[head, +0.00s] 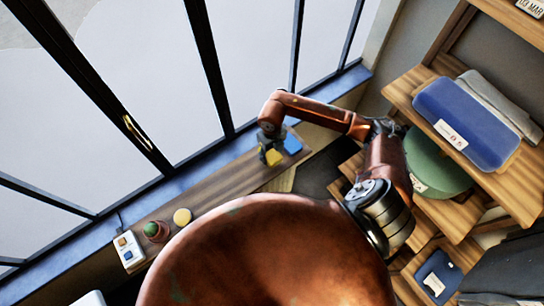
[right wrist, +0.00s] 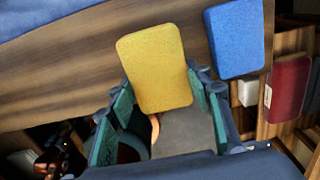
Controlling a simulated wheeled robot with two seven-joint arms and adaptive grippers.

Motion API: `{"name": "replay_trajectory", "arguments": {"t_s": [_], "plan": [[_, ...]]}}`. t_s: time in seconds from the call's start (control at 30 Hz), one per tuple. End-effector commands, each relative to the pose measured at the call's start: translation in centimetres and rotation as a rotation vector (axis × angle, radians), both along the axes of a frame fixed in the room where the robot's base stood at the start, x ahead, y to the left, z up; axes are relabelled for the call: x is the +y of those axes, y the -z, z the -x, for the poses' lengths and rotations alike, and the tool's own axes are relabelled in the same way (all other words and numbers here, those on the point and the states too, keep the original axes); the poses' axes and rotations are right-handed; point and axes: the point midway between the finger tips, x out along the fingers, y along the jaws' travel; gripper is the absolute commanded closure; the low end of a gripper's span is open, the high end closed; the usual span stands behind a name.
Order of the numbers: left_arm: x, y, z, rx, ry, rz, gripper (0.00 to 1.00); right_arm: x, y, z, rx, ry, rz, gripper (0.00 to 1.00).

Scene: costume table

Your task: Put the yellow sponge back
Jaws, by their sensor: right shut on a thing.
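The yellow sponge (head: 273,157) is at my right gripper (head: 268,150), over the far end of the narrow wooden shelf under the window. In the right wrist view, the yellow sponge (right wrist: 158,68) stands out from between the green-padded fingers of my right gripper (right wrist: 165,105), which is shut on it. Wood shows behind the sponge; whether it touches the shelf I cannot tell. A blue sponge (head: 292,143) lies just to its right, and it also shows in the right wrist view (right wrist: 236,38). My left gripper is not in view.
The wooden shelf (head: 222,183) runs along the window. On its near part are a round yellow thing (head: 182,216), a small pot with a green top (head: 152,229) and a white panel (head: 128,260). Shelves with a blue case (head: 465,120) and green item (head: 432,165) stand right.

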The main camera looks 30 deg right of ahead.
Motion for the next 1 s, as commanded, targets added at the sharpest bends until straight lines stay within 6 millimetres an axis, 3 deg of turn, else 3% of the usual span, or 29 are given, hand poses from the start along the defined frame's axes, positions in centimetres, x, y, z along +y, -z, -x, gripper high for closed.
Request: {"name": "replay_trajectory", "arguments": {"t_s": [0.3, 0.67, 0.7, 0.9, 1.0], "plan": [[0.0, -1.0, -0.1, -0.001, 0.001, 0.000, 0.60, -0.3, 3.4, -0.2, 0.003, 0.001, 0.000, 0.74], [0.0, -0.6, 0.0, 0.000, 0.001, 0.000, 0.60, -0.3, 4.0, -0.3, 0.001, -0.001, 0.001, 0.74], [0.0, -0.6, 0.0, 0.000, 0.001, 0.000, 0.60, -0.3, 4.0, -0.3, 0.001, -0.001, 0.001, 0.52], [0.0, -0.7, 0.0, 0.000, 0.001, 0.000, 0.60, -0.3, 3.9, -0.3, 0.001, -0.001, 0.001, 0.38], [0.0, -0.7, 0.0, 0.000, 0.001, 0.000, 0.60, -0.3, 3.9, -0.3, 0.001, -0.001, 0.001, 0.37]]}}
